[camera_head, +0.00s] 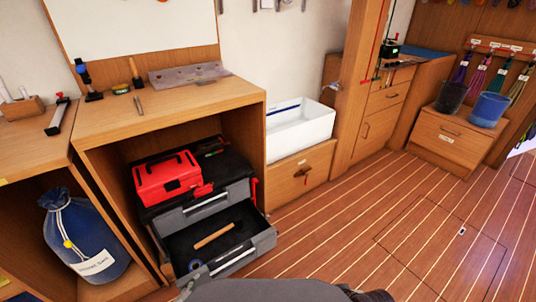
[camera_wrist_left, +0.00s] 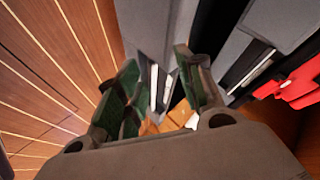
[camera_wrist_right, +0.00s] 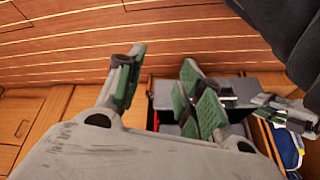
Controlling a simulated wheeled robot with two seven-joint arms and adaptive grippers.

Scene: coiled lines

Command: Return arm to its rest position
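My left gripper (camera_wrist_left: 157,72) is open in the left wrist view. Its two green-padded fingers stand apart with nothing held between them. Grey toolbox parts lie beyond the fingertips, and I cannot tell how far off. My right gripper (camera_wrist_right: 160,78) is open and empty in the right wrist view, with floor and an open grey drawer behind its fingers. A grey and green gripper part, seemingly my left one, shows at that view's right side. In the head view only a grey part of mine shows at the bottom edge; the fingers cannot be made out there.
A grey toolbox (camera_head: 205,201) with a red case (camera_head: 166,178) on top stands in the open cabinet. Its lower drawer (camera_head: 248,238) is pulled out and holds a wooden-handled tool (camera_head: 214,236). A white bin (camera_head: 300,130) stands right of it. The plank floor (camera_head: 400,215) is clear.

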